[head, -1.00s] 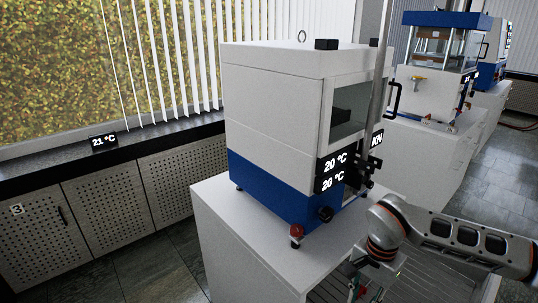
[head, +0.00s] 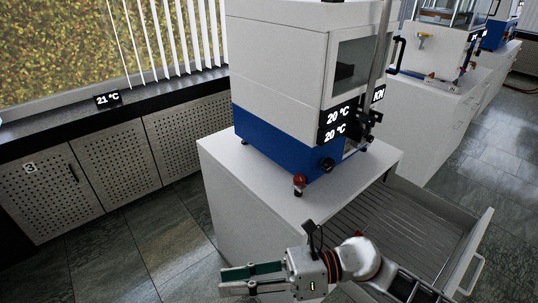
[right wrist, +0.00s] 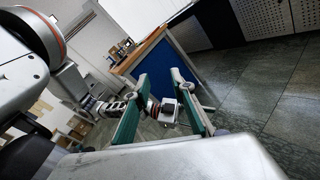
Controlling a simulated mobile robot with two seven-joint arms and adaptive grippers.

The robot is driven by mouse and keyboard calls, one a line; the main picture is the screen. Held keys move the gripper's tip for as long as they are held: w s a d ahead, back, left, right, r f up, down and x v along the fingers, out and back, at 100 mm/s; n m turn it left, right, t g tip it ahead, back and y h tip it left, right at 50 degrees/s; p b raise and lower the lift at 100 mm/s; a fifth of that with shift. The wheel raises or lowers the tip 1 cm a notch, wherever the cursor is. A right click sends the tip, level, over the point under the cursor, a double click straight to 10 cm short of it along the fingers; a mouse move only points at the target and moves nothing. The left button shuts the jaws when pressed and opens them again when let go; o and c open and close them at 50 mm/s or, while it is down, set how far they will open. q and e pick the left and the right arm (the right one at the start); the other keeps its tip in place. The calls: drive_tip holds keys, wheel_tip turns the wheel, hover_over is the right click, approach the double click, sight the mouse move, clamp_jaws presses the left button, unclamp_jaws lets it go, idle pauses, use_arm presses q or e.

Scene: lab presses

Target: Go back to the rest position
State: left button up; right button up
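My right gripper (head: 252,278) is low in the head view, in front of the white cabinet, with its fingers pointing left. It is empty. In the right wrist view its two green-padded fingers (right wrist: 162,112) stand well apart, so it is open. Between and beyond these fingers, an arm with an orange ring and a grey gripper body shows, which looks like my left gripper (right wrist: 168,110); it is too small to tell its finger state. My left arm does not show in the head view.
A white and blue press (head: 285,120) stands on a white cabinet (head: 225,170). The cabinet's drawer (head: 482,235) is pulled out at the right, near my right arm. The tiled floor (head: 110,260) at the left is clear.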

drive_tip(key=w+d+r+m+t+y, duration=0.1)
drive_tip(key=w+d+r+m+t, duration=0.15)
drive_tip(key=m+t, duration=0.45)
drive_tip(key=w+d+r+m+t+y, duration=0.1)
drive_tip(key=w+m+t, duration=0.3)
drive_tip(key=m, duration=0.5)
drive_tip(key=w+d+f+m+t+h+p, duration=0.1)
drive_tip(key=w+d+f+m+t+h, duration=0.2)
drive_tip(key=d+f+m+t+h, duration=0.95)
use_arm(q)
drive_tip(key=shift+s+d+r+p, duration=0.15)
drive_tip(key=shift+s+r+p, duration=0.15)
drive_tip(key=shift+r, duration=0.3)
use_arm(e)
drive_tip(key=s+d+f+m+g+h, duration=0.2)
drive_tip(key=s+d+f+m+g, duration=0.3)
drive_tip(key=f+m, duration=0.3)
drive_tip(key=s+d+f+m+g+h, duration=0.2)
drive_tip(key=s+d+f+m+g, duration=0.3)
drive_tip(key=s+f+m, duration=0.3)
drive_tip(key=shift+d+f+m+g, duration=0.3)
drive_tip(key=shift+f+m+g, duration=0.2)
drive_tip(key=shift+f, duration=0.25)
use_arm(q)
drive_tip(key=shift+w+r, duration=0.1)
drive_tip(key=shift+r, duration=0.05)
use_arm(e)
drive_tip(key=shift+s, duration=0.1)
